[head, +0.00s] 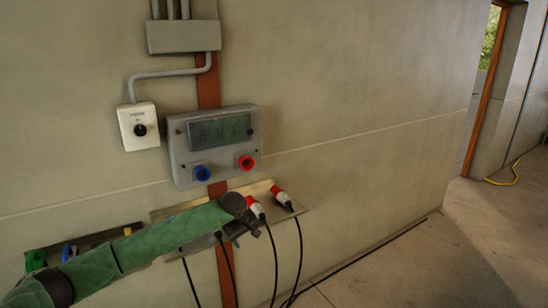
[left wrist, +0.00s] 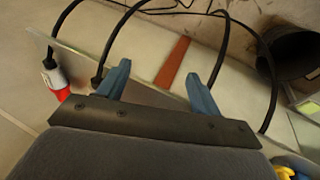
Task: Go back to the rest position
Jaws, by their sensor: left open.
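My left arm, in a green sleeve, comes in from the lower left in the head view. Its dark gripper (head: 247,224) is in front of the metal shelf (head: 168,212) on the wall. In the left wrist view, the blue fingers of this gripper (left wrist: 165,78) are spread apart with nothing held between them. A red-and-white plug (head: 281,196) stands at the right of the shelf, with another plug (head: 255,206) close beside the gripper. One red-and-white plug shows left of the fingers in the wrist view (left wrist: 56,82). My right gripper is not in view.
A grey socket panel (head: 178,148) with blue and red sockets is above the shelf. A white switch box (head: 138,126) is to its left. Black cables (head: 275,255) hang from the shelf. A dark bucket (left wrist: 290,55) shows in the wrist view. Floor at right is open.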

